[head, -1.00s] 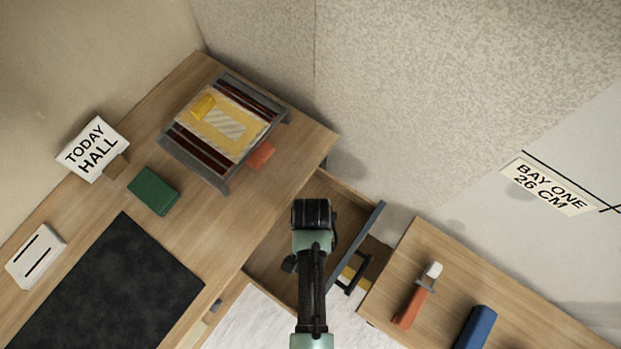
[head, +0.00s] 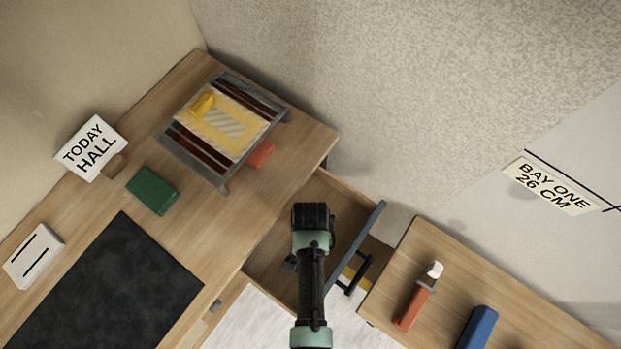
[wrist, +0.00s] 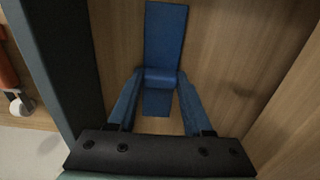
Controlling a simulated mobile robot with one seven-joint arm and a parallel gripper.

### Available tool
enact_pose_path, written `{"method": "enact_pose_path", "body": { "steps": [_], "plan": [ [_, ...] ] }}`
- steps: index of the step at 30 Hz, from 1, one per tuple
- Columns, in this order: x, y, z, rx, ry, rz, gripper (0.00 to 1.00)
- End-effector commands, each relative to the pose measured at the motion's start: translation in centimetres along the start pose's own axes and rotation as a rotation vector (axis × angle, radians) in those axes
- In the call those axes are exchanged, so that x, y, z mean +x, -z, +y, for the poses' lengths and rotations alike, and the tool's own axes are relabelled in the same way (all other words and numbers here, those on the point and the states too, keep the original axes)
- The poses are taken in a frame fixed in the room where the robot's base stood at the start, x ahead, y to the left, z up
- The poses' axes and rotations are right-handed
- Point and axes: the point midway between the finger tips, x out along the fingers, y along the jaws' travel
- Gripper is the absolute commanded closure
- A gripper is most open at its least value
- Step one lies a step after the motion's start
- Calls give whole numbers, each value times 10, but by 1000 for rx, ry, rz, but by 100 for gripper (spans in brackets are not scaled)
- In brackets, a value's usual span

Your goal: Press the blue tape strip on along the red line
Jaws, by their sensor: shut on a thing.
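The blue tape strip (wrist: 166,32) shows in the wrist view as a long flat blue piece with a raised block across its middle. My gripper (wrist: 160,80) is shut on that block, one blue finger on each side. The strip is inside the open wooden drawer (wrist: 235,60); I cannot tell whether it touches the drawer floor. In the head view my arm hides the fingers and the strip. I see no red line in any view.
The drawer's blue-grey front (head: 362,238) with its dark handle stands beside my arm. Right of it, a side table holds a red-handled tool (head: 415,305) and a blue block (head: 477,328). A rack (head: 224,185) and a green block (head: 152,191) stand on the workbench. A wall sign (head: 552,186) reads "BAY ONE 26 CM".

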Motion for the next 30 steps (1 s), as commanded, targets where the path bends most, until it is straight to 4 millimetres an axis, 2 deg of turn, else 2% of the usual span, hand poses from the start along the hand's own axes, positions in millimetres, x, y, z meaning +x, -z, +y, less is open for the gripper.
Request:
{"method": "enact_pose_path", "body": {
  "steps": [8,11,24,30],
  "plan": [
    [-1,0,0,0,0,0,100],
    [-8,0,0,0,1,1,100],
    [-85,1,0,0,2,2,100],
    [-100,0,0,0,1,1,100]
  ]
}}
